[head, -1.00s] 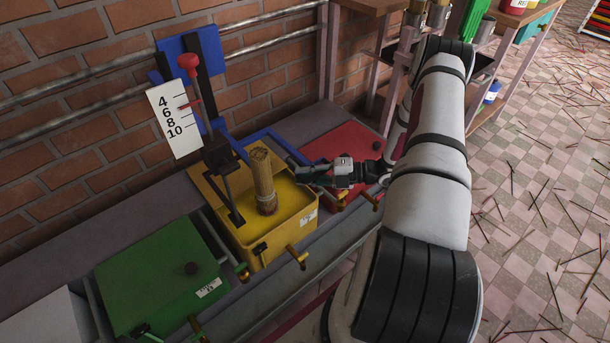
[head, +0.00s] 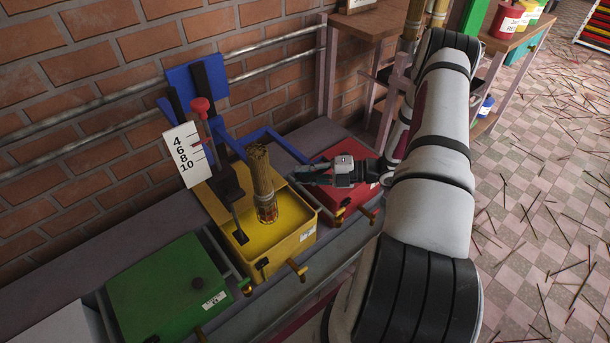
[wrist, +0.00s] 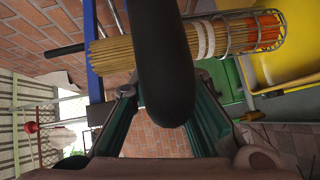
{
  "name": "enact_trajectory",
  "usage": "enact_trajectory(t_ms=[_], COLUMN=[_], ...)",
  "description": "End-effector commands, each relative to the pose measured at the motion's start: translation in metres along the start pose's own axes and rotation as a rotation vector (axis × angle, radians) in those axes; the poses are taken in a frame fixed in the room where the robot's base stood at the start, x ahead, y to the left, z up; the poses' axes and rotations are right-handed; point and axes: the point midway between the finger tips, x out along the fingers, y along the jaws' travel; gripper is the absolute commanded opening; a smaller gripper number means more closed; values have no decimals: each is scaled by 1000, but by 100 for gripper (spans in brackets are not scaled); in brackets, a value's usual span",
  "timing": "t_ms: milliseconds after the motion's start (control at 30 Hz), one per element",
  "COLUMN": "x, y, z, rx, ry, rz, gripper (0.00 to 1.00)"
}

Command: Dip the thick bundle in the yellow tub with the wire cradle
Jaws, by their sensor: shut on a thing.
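The thick bundle (head: 262,172) of tan sticks stands nearly upright over the yellow tub (head: 304,232) in the head view. The wire cradle (head: 267,213) is around its lower end. In the wrist view the bundle (wrist: 140,53) lies across the picture, with a pale band and an orange lower end inside the cradle (wrist: 268,32). My gripper (head: 300,176) is right of the bundle, shut on a black handle (wrist: 165,65) that appears to be the cradle's. The cradle's join to the handle is hidden. The tub is open, with yellow liquid inside.
A closed green tub (head: 165,285) stands left and a closed red tub (head: 350,190) right. A gauge plate (head: 187,155) marked 4, 6, 8, 10 and a red-knobbed post (head: 200,106) stand behind the yellow tub, before a brick wall (head: 100,80).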

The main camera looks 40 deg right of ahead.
Motion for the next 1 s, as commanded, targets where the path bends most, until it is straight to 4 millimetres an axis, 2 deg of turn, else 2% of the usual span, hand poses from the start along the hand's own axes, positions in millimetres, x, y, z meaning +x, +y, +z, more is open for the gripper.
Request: enact_trajectory(t_ms=[300, 667, 700, 733, 1000], x=[-7, -7, -7, -7, -5], y=[26, 26, 26, 26, 28], z=[-7, -7, -8, -7, -6], rx=[6, 7, 7, 7, 3], ry=[3, 3, 3, 3, 2], rz=[-5, -6, -7, -6, -3], gripper=[0, 0, 25, 32, 32])
